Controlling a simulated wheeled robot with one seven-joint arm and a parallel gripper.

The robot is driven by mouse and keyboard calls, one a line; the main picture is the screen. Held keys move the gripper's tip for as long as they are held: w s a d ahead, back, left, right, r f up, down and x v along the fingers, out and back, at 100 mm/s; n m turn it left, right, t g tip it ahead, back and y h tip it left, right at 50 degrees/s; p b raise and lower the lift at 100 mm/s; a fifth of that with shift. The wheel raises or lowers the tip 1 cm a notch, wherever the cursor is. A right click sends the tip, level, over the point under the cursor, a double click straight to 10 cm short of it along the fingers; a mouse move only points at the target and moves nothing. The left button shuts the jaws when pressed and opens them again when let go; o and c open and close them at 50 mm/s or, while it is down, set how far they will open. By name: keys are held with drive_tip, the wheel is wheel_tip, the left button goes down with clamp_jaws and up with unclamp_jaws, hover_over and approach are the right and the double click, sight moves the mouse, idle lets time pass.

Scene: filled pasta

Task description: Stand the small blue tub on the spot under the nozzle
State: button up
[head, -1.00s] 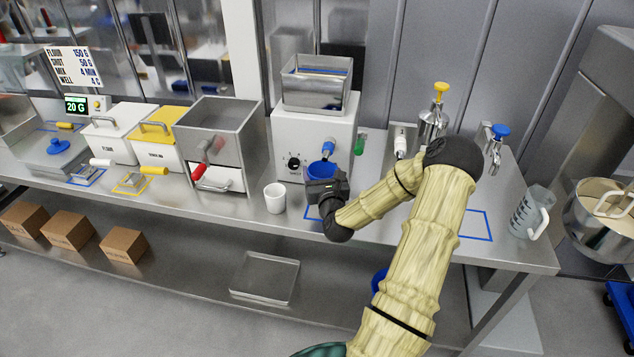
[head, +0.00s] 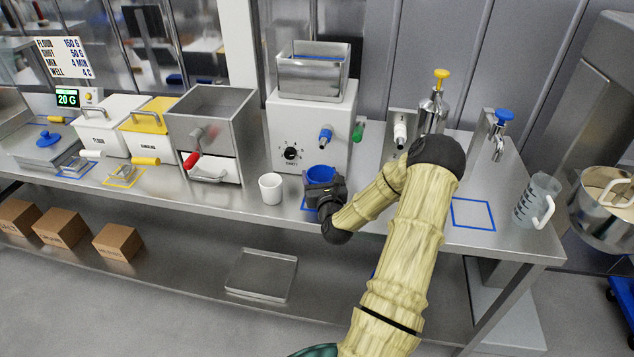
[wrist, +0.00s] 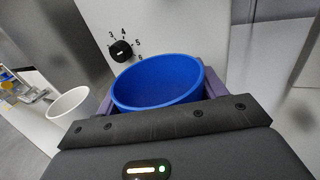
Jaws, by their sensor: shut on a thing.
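The small blue tub (head: 319,174) is upright and empty in front of the white dosing machine (head: 310,124). My gripper (head: 323,188) is shut on it; in the wrist view the tub (wrist: 158,82) sits between the jaws. I cannot tell whether the tub's base touches the bench.
A white cup (head: 271,188) stands just left of the tub; it also shows in the wrist view (wrist: 68,103). The bin with a red handle (head: 191,160) is further left. Bare bench with an empty blue square (head: 473,214) lies to the right.

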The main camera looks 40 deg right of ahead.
drive_tip(key=shift+w, duration=0.2)
drive_tip(key=shift+s+f, duration=0.1)
drive_tip(key=o, duration=0.6)
drive_tip(key=shift+f, duration=0.1)
drive_tip(key=o, duration=0.5)
drive_tip(key=shift+c, duration=0.2)
drive_tip(key=shift+r, duration=0.2)
drive_tip(key=b+v, duration=0.2)
drive_tip(key=v, duration=1)
